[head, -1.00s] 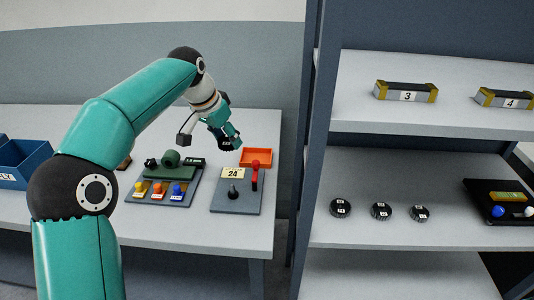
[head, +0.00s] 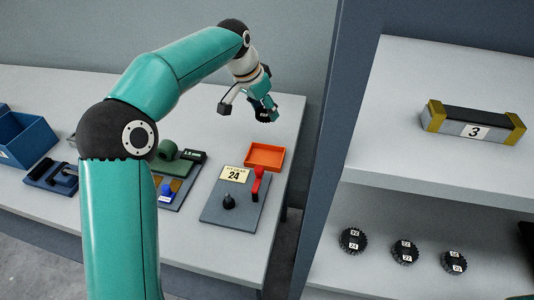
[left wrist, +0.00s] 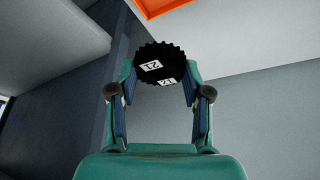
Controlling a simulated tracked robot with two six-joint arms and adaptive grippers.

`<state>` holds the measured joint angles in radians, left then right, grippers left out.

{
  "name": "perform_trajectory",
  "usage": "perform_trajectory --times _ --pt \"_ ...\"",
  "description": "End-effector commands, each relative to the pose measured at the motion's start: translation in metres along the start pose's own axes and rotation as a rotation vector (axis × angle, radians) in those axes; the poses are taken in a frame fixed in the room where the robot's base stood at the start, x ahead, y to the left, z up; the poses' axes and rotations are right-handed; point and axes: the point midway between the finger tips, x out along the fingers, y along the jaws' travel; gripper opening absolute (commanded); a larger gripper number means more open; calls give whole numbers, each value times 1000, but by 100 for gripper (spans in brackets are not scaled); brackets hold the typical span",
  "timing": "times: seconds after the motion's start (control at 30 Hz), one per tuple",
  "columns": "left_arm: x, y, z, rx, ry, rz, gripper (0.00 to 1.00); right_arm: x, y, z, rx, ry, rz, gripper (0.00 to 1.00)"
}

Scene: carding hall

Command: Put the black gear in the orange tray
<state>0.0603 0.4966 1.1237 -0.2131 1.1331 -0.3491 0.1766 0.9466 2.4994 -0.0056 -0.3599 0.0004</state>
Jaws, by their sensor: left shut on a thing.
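My left gripper (head: 264,109) is shut on a black gear (head: 262,116), which is partly hidden by the fingers in the head view. In the left wrist view the black gear (left wrist: 160,63) sits between the two fingertips and shows white labels reading 21. The orange tray (head: 264,155) stands on the table behind the grey plate, and looks empty. Its edge also shows at the top of the left wrist view (left wrist: 158,8). The held gear is above the table and apart from the tray, beyond it in the head view. My right gripper is not in view.
Green equipment (head: 177,153) and blue bins (head: 22,138) are left.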

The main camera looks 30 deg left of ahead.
Motion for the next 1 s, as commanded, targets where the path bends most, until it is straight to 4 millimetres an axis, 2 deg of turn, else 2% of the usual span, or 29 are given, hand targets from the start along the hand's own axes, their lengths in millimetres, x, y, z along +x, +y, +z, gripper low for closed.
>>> perform_trajectory --times 0.03,0.2,0.4,0.67,0.9,1.0 --pt "15 0 8 -1 -6 2 8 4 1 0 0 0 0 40" --pt "57 0 24 -1 -6 2 8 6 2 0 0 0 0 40" --pt "95 0 40 -1 -3 1 8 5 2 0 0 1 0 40" --pt "114 -1 47 -1 -1 0 8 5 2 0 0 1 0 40" --pt "143 -2 60 -2 -2 0 8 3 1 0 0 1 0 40" --pt "148 -2 62 -1 0 -1 8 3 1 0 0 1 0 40"
